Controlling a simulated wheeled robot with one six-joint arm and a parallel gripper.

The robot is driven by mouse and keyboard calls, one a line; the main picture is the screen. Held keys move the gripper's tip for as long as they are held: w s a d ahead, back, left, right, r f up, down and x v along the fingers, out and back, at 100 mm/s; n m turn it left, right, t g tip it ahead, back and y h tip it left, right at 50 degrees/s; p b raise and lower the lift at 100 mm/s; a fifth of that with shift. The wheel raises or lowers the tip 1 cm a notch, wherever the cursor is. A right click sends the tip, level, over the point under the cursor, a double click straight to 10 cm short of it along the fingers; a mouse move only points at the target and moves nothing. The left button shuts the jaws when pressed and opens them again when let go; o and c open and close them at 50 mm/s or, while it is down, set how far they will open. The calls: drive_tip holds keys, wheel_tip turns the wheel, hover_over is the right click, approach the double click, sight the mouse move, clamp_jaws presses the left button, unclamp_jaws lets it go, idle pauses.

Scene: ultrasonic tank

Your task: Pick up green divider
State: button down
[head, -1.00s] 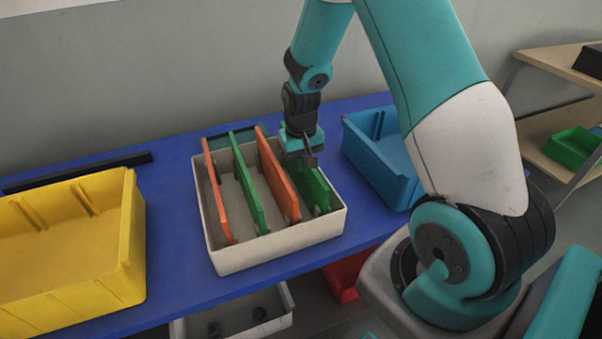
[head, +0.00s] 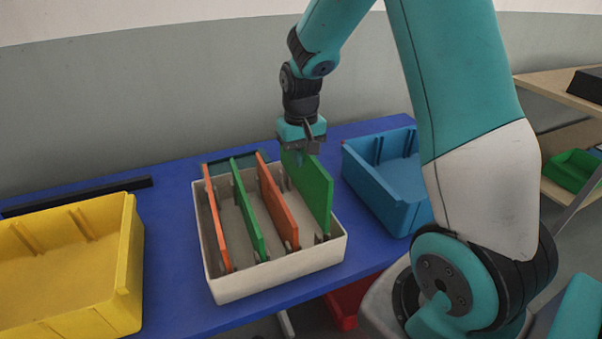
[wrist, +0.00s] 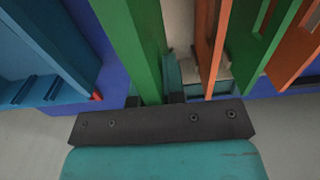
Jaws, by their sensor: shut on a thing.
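A green divider (head: 309,188) stands upright at the right end of the white box (head: 278,282) in the head view, raised above the other dividers. My gripper (head: 301,153) is shut on its top edge. In the wrist view the same green divider (wrist: 136,45) runs away from the dark gripper body, between my fingers (wrist: 158,98). A second green divider (head: 248,208) stands in the box between two orange dividers (head: 277,203) (head: 217,218). The lower edge of the held divider is partly hidden by the box, so I cannot tell if it is clear of it.
A blue bin (head: 385,180) stands close to the right of the box. A yellow bin (head: 75,275) stands on the left. A black bar (head: 75,196) lies along the back of the blue table (head: 170,215). Bare table shows between the yellow bin and box.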

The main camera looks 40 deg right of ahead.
wheel_tip(320, 180, up, 3)
drive_tip(key=shift+s+d+f, duration=0.1)
drive_tip(key=s+d+b, duration=0.1)
drive_tip(key=s+d, duration=0.3)
drive_tip(key=s, duration=0.3)
drive_tip(key=s+d+b, duration=0.1)
drive_tip(key=s+d, duration=0.4)
drive_tip(key=s, duration=0.3)
drive_tip(key=shift+d, duration=0.25)
drive_tip(key=shift+f, duration=0.1)
